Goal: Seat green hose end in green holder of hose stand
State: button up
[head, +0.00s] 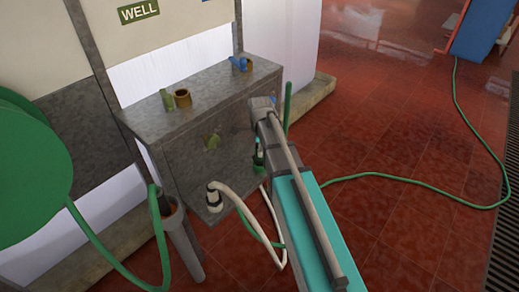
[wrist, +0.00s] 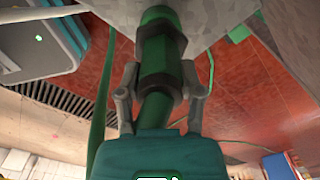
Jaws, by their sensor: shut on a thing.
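The hose stand (head: 190,130) is a grey box-shaped unit at centre left in the head view. On its top are a brown ring with a green tab (head: 166,98) and a brown ring with blue tabs (head: 238,63). My gripper (wrist: 160,95) is shut on the green hose end (wrist: 160,55), a green tube with dark collars, in the wrist view. Its upper end is close to a grey surface; contact cannot be told. In the head view my arm mostly hides the gripper and the held end.
A white hose (head: 240,208) with a dark-banded end hangs by the stand's lower front. A green reel (head: 30,165) is at left, its hose looping to a grey tube (head: 180,235). A green hose (head: 400,180) crosses the open red tiled floor at right.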

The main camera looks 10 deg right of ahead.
jog(key=shift+f+b, duration=0.6)
jog(key=shift+f, duration=0.1)
dwell(0.7)
jog(key=o, duration=1.2)
